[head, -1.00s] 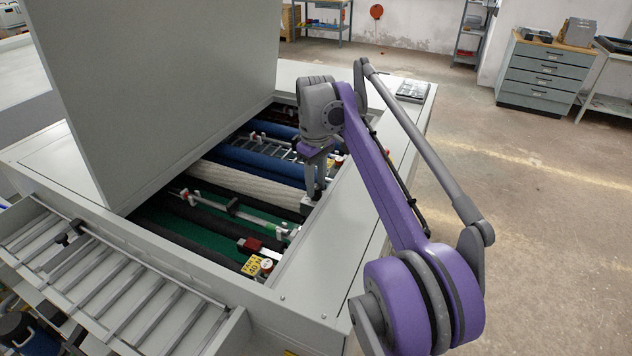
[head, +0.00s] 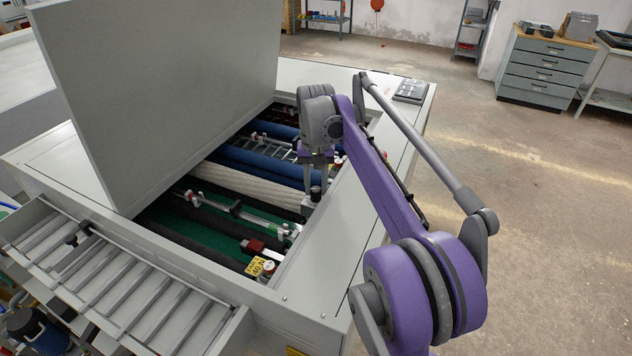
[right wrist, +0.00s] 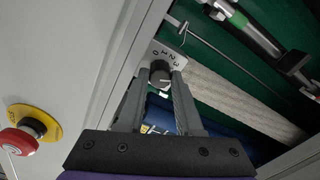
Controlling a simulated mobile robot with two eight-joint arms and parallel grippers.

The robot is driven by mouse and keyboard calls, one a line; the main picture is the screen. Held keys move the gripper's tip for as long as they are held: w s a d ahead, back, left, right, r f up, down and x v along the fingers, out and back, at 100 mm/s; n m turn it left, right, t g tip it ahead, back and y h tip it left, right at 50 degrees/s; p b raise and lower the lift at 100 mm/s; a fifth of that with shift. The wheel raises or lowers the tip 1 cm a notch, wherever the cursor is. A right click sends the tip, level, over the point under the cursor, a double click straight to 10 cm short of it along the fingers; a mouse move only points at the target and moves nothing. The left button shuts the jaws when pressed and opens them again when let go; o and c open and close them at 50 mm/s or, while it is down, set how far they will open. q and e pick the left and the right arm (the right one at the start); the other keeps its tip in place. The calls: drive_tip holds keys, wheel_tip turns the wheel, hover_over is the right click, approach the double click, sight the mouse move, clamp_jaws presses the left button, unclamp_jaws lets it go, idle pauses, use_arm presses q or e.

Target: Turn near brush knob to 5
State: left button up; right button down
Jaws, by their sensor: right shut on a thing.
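The black brush knob (right wrist: 160,78) stands on a pale dial plate (right wrist: 163,54) in the right wrist view. The plate shows the digits 0, 1, 2 and 3; any others are hidden or too small to read. My right gripper (right wrist: 161,74) has its two grey fingers on either side of the knob, shut on it. I cannot clearly read which digit the knob points to. In the head view the right gripper (head: 314,188) reaches down into the open machine, at the knob (head: 316,192) beside the white brush roller's (head: 255,182) right end. My left gripper is not in view.
The raised lid (head: 165,90) stands over the machine's left side. Blue rollers (head: 258,165) lie behind the white one. A yellow tag (head: 255,267) is nearer. A red emergency button (right wrist: 16,141) is beside the gripper. The floor at right is clear.

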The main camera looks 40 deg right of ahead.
drive_tip(key=m, duration=0.3)
drive_tip(key=shift+m+p, duration=0.35)
drive_tip(key=shift+m, duration=0.05)
drive_tip(key=shift+m+p, duration=0.3)
drive_tip(key=shift+m, duration=1.6)
drive_tip(key=c, duration=0.6)
unclamp_jaws()
